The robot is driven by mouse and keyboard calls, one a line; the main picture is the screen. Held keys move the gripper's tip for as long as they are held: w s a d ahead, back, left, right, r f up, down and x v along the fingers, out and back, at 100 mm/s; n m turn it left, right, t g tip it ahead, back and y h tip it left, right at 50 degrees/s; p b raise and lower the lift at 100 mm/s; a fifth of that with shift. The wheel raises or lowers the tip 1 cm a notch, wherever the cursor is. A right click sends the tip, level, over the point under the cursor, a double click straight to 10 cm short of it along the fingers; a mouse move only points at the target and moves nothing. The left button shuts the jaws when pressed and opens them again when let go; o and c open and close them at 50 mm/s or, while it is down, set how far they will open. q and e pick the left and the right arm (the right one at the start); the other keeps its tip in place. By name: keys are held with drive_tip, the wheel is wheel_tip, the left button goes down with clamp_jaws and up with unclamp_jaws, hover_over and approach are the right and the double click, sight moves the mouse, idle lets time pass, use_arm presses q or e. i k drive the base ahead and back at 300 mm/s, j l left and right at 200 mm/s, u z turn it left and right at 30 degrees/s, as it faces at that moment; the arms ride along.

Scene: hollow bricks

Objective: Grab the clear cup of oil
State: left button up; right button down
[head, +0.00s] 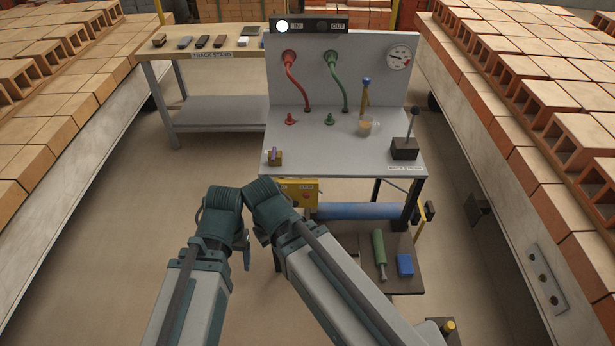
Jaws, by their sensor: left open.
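The clear cup (366,128) with amber oil stands upright on the grey bench top, right of centre in the head view. A yellow stem with a blue knob (366,82) rises just behind it. My left gripper (247,260) is open, small and partly hidden beside its own wrist. It is below and in front of the bench, well to the left of the cup and apart from it. My right arm crosses the lower middle of the view, and I cannot make out its gripper.
The bench (345,155) carries red (297,85) and green (339,85) hoses, a gauge (398,57), a black lever box (405,150) right of the cup and a small brown block (274,157). A track stand (215,105) is behind left. Brick-laden conveyors flank both sides.

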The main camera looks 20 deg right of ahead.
sight(365, 126)
drive_tip(key=z, duration=2.25)
drive_tip(key=j, duration=1.1)
drive_tip(key=i+j, duration=0.1)
drive_tip(key=j, duration=1)
